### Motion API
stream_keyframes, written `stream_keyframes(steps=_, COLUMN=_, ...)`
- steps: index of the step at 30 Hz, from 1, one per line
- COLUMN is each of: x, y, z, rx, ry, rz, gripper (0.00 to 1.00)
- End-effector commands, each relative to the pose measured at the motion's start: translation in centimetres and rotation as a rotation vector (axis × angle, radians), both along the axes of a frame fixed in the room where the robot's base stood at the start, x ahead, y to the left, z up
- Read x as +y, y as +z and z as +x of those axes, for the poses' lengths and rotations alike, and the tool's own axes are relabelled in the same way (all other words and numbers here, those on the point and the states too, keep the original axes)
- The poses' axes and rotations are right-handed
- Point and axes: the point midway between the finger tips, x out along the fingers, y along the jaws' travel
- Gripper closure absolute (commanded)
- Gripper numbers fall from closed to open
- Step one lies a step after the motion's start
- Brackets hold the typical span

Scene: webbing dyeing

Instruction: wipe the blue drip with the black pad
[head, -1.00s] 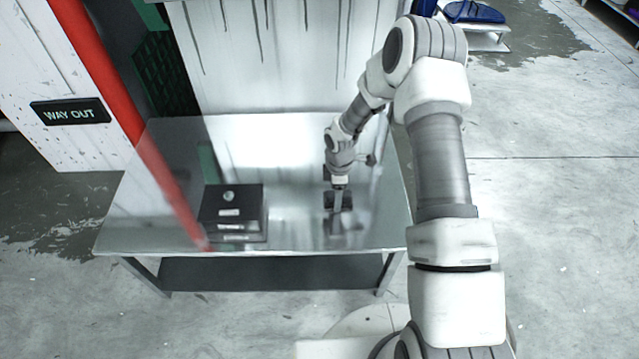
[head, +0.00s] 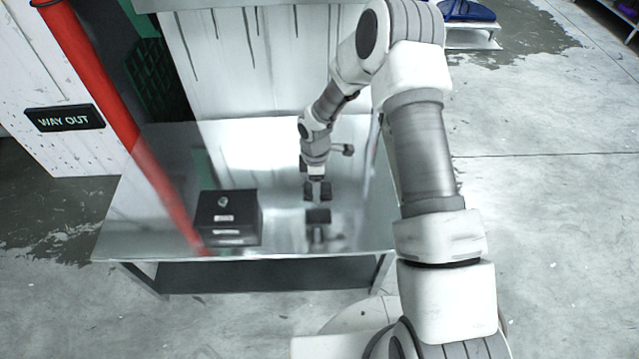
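My gripper (head: 318,191) points down over the right part of the shiny metal table (head: 280,238). Its two dark fingertips show side by side with a narrow pale gap between them, and nothing is seen held there. Just below them in the picture is a dark, flat, block-like shape (head: 318,215). It may be the black pad or a reflection in the tabletop; I cannot tell which. A greyer, blurred shape lies under it. I make out no blue drip on the table or on the pale panel behind it.
A black box (head: 228,217) with a round knob on top stands on the table's left half. A red post (head: 105,85) rises at the left, near a "WAY OUT" sign (head: 64,118). The pale panel (head: 275,60) with dark streaks stands behind the table. Open floor lies right.

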Motion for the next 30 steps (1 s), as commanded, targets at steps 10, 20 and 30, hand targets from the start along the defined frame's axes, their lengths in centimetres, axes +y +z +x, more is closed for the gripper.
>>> stream_keyframes(steps=10, x=0.8, y=2.2, z=-0.2, rx=0.001, ry=-0.003, rz=0.0, gripper=0.78)
stream_keyframes(steps=20, x=0.8, y=2.2, z=-0.1, rx=0.0, ry=-0.003, rz=0.0, gripper=0.78)
stream_keyframes(steps=30, x=-0.1, y=4.1, z=-0.8, rx=0.003, ry=-0.101, rz=0.0, gripper=0.78)
